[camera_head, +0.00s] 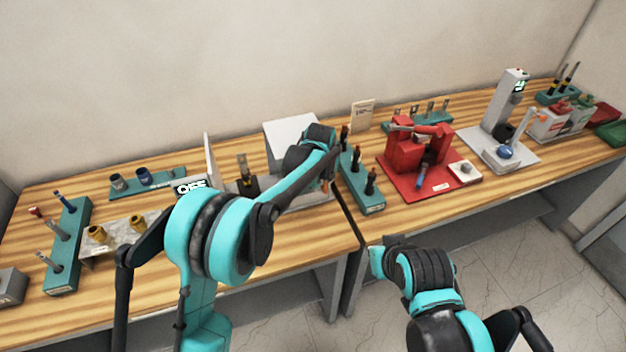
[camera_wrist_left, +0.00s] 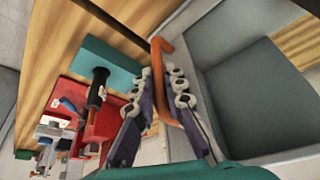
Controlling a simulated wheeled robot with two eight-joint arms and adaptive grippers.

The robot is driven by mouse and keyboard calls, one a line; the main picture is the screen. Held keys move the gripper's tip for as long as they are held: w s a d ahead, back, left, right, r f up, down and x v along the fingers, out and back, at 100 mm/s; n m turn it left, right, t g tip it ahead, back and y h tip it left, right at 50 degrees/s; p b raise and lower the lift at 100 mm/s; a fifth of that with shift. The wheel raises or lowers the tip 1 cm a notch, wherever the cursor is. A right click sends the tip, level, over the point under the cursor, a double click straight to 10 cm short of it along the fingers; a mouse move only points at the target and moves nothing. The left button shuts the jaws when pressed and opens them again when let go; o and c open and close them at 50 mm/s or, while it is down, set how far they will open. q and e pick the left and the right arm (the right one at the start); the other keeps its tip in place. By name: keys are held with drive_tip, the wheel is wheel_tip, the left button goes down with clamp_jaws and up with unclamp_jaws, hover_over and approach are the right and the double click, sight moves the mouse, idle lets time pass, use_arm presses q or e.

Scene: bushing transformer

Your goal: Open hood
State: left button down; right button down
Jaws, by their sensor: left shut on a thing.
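The hood is a light grey box-like cover (camera_head: 290,132) on the left bench, partly hidden behind my left arm in the head view. In the left wrist view its grey panel and frame (camera_wrist_left: 225,75) fill the right side. An orange bar handle (camera_wrist_left: 161,90) is fixed to its edge. My left gripper (camera_wrist_left: 160,82) has its two fingers on either side of this handle and is shut on it. In the head view my left arm mostly hides the gripper. My right arm is low in front of the bench; its gripper fingers do not show.
A teal rack with black-handled tools (camera_head: 360,186) stands close right of the hood. A red fixture (camera_head: 405,155) is farther right. Left are a teal rack with tools (camera_head: 68,240) and a metal block with brass parts (camera_head: 120,232). Bare floor lies before the right bench.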

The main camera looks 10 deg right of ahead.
use_arm(q)
drive_tip(key=shift+d, duration=0.25)
drive_tip(key=c, duration=1.9)
unclamp_jaws()
drive_tip(key=shift+o, duration=0.2)
drive_tip(key=v, duration=1.2)
